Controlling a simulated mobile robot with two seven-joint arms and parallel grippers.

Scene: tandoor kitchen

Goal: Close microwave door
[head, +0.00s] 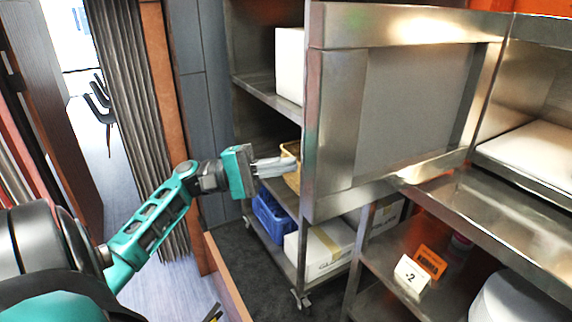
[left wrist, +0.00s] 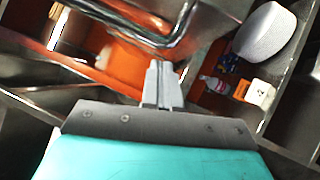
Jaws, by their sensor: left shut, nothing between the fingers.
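The microwave door (head: 410,100) is a steel-framed panel with a grey window. It stands swung open in the middle right of the head view. The microwave's open interior (head: 535,145), with a pale floor, shows at the right edge. My left gripper (head: 294,163) is just left of the door's free edge, its shut, empty fingers pointing toward it. I cannot tell whether they touch the door. In the left wrist view the shut fingers (left wrist: 162,70) are below a bent shiny metal bar (left wrist: 150,40). My right gripper is not in view.
Steel shelving behind the door holds a blue crate (head: 272,216), a tan basket (head: 291,165) and white boxes (head: 320,250). A lower shelf at the right carries an orange tag (head: 430,262) and a white tag (head: 411,277). Dark floor is free left of the shelves.

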